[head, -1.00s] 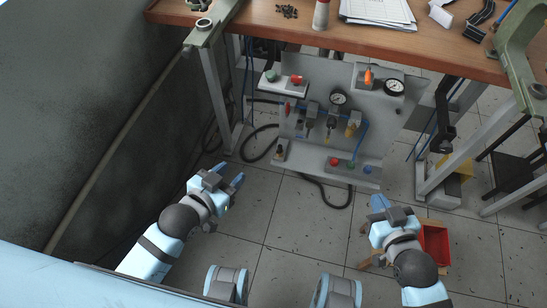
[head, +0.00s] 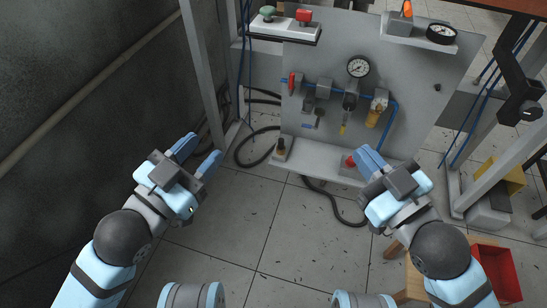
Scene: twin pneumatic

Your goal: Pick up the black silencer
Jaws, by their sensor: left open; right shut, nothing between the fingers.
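A small dark upright piece (head: 281,145) stands at the left end of the ledge at the foot of the grey panel (head: 310,65). It may be the black silencer, but it is too small to tell. My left gripper (head: 202,152) is open and empty, left of the panel's foot and apart from that piece. My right gripper (head: 368,157) is shut with nothing in it. In the picture it overlaps the right part of the ledge (head: 318,158) and hides what is there beyond a red button (head: 350,161).
The panel carries a gauge (head: 358,67), a regulator and blue tubing. A black hose (head: 342,212) lies on the floor. A red bin (head: 504,273) is at the lower right.

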